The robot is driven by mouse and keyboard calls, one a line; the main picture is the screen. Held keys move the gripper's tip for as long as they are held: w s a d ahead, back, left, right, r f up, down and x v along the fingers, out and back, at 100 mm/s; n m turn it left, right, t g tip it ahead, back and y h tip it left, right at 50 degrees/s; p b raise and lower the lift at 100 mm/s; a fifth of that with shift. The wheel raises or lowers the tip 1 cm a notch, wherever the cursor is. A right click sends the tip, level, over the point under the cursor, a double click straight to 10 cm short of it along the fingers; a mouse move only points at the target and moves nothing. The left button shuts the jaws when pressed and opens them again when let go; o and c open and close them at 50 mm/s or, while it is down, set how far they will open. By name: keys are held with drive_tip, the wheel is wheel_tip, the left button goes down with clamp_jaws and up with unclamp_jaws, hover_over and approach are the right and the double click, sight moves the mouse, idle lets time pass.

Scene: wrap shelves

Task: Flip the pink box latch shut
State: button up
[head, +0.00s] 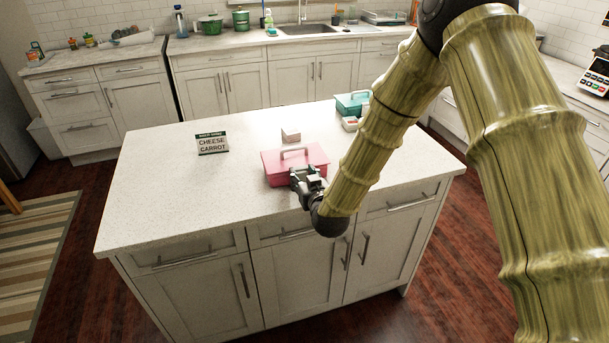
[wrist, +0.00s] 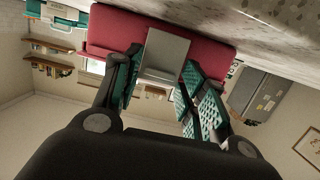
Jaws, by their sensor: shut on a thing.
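The pink box (head: 282,166) with a pale handle stands on the white island near its front edge. In the wrist view, which looks upside down, the pink box (wrist: 110,32) spans the top, and its grey latch plate (wrist: 165,52) reaches past the pink edge. My gripper (head: 307,182) is at the front of the box. The finger contact itself is partly hidden. I cannot tell whether the latch is fastened.
A sign reading CHEESE CARROT (head: 212,143) stands left of the box. A small white box (head: 291,134) is behind it. The island's left part (head: 150,200) is clear.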

drive_tip(key=shift+w+r+g, duration=0.15)
drive_tip(key=shift+g, duration=0.25)
drive_tip(key=o, duration=0.8)
drive_tip(key=v, duration=1.2)
drive_tip(key=shift+a, duration=0.1)
